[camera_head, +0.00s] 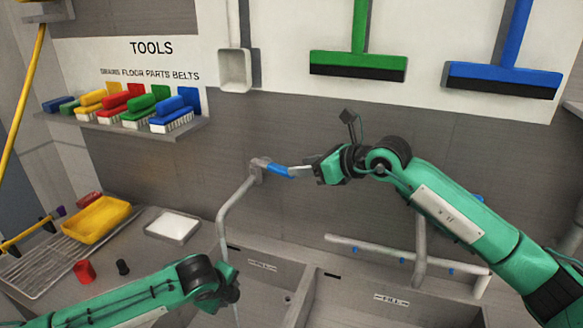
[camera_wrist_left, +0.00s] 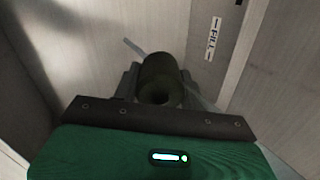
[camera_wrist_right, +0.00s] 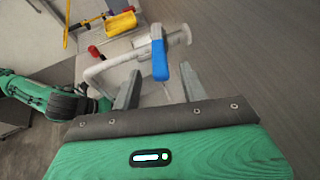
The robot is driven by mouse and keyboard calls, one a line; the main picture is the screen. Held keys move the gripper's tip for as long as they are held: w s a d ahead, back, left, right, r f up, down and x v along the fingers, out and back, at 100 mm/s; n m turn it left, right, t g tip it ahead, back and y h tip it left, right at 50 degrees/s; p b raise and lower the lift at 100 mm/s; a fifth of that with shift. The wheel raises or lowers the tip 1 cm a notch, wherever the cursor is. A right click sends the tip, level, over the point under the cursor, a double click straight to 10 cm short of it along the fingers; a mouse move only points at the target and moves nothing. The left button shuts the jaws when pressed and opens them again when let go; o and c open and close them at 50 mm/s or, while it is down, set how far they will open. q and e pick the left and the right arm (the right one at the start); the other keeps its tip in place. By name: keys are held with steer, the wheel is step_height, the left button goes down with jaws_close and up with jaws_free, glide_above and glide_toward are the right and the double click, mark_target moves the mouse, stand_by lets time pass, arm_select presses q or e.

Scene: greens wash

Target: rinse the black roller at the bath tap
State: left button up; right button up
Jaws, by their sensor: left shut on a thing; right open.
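The black roller (camera_wrist_left: 160,75) is a dark hollow cylinder, seen in the left wrist view between the fingers of my left gripper (camera_wrist_left: 158,84), which is shut on it. In the head view my left gripper (camera_head: 232,288) is low over the left basin, near the spout's lower end; the roller is not clear there. The bath tap (camera_head: 233,205) is a grey bent pipe with a blue lever (camera_head: 280,170). My right gripper (camera_head: 304,172) is open at the lever's right end. In the right wrist view the lever (camera_wrist_right: 160,58) stands just beyond the open fingers (camera_wrist_right: 160,88).
A right basin (camera_head: 370,300) lies beside the left one. A grey pipe (camera_head: 400,252) runs along the wall.

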steer(key=v, duration=0.6)
steer(key=shift+s, duration=0.15)
steer(key=shift+r, duration=0.2)
stand_by(0.6)
steer(key=shift+d+r+p, duration=0.1)
steer(key=shift+r+p, duration=0.35)
steer(key=shift+p, duration=0.1)
steer(key=shift+r, duration=0.1)
steer(key=shift+r+p, duration=0.4)
steer(key=shift+p, duration=0.05)
steer(key=shift+r+p, duration=0.5)
steer(key=shift+p, duration=0.05)
steer(key=shift+r, duration=0.1)
